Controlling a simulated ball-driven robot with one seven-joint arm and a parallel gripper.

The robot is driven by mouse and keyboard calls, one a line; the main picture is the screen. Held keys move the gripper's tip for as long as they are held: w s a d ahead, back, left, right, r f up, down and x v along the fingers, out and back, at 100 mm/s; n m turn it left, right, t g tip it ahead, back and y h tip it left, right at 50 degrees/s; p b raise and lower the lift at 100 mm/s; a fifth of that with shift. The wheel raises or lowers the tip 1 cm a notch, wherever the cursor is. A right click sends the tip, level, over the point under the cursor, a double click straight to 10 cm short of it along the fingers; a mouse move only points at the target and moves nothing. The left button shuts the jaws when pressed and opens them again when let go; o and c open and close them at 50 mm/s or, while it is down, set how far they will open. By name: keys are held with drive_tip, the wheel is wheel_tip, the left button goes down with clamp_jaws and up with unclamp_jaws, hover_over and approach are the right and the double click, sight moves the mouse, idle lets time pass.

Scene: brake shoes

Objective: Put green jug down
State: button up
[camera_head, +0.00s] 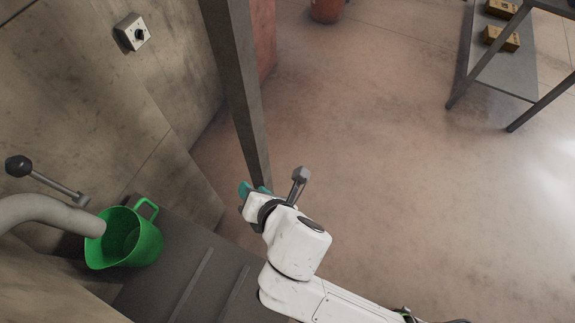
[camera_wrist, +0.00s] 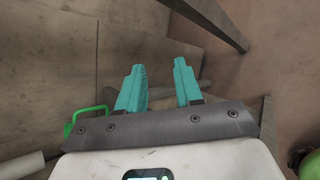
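The green jug (camera_head: 148,245) stands upright on the dark ribbed surface at the lower left of the head view, its mouth under the end of a grey curved spout (camera_head: 45,212). Its green handle shows at the left edge of the gripper in the wrist view (camera_wrist: 70,127); the rest of the jug is hidden there. My gripper (camera_head: 252,189) is to the right of the jug and apart from it. In the wrist view its teal fingers (camera_wrist: 159,68) are spread with nothing between them.
A metal post (camera_head: 240,90) rises just behind my gripper. A lever with a black knob (camera_head: 18,166) is beside the spout. A switch box (camera_head: 132,32) is on the wall. The floor between is clear.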

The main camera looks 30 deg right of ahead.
drive_tip(key=s+d+f+m+g+h, duration=0.1)
drive_tip(key=s+d+f+m+g, duration=0.15)
drive_tip(key=d+m, duration=0.55)
drive_tip(key=s+d+f+m+g+h, duration=0.1)
drive_tip(key=s+d+f+m+g, duration=0.2)
drive_tip(key=d+m, duration=0.4)
drive_tip(key=s+d+m+g, duration=0.3)
drive_tip(key=s+d+m, duration=0.3)
drive_tip(key=s+m, duration=0.5)
drive_tip(key=shift+s+d+f+m+y, duration=0.15)
drive_tip(key=shift+s+d+m+y, duration=0.2)
drive_tip(key=shift+m, duration=0.75)
drive_tip(key=shift+a+g, duration=0.1)
drive_tip(key=shift+g, duration=0.15)
drive_tip(key=shift+c, duration=0.5)
